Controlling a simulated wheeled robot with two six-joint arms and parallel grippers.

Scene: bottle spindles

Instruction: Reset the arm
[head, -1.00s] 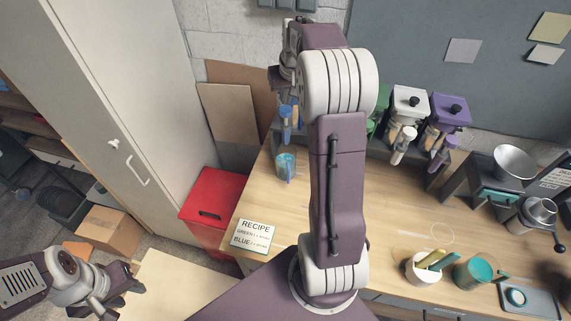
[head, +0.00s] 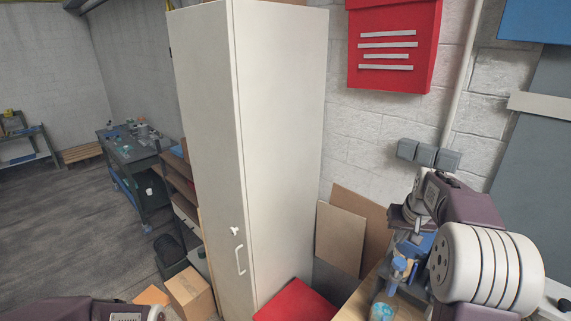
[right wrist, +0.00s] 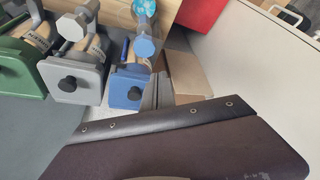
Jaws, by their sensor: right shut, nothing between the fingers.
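My right arm stands at the right edge of the head view, with its wrist and gripper (head: 400,222) high by the wall, above a blue dispenser (head: 423,243). In the right wrist view the narrow grey fingers (right wrist: 157,92) are shut with nothing between them, beside the blue dispenser (right wrist: 124,92). A blue-capped bottle (head: 398,268) hangs at the dispenser's front. Only a piece of my left arm shows at the bottom left of the head view; its gripper is out of the picture.
A white dispenser (right wrist: 75,80) and a green one (right wrist: 20,75) stand beside the blue one. A tall pale cabinet (head: 280,130), a red bin (head: 296,302) and a cardboard box (head: 190,295) stand to the left.

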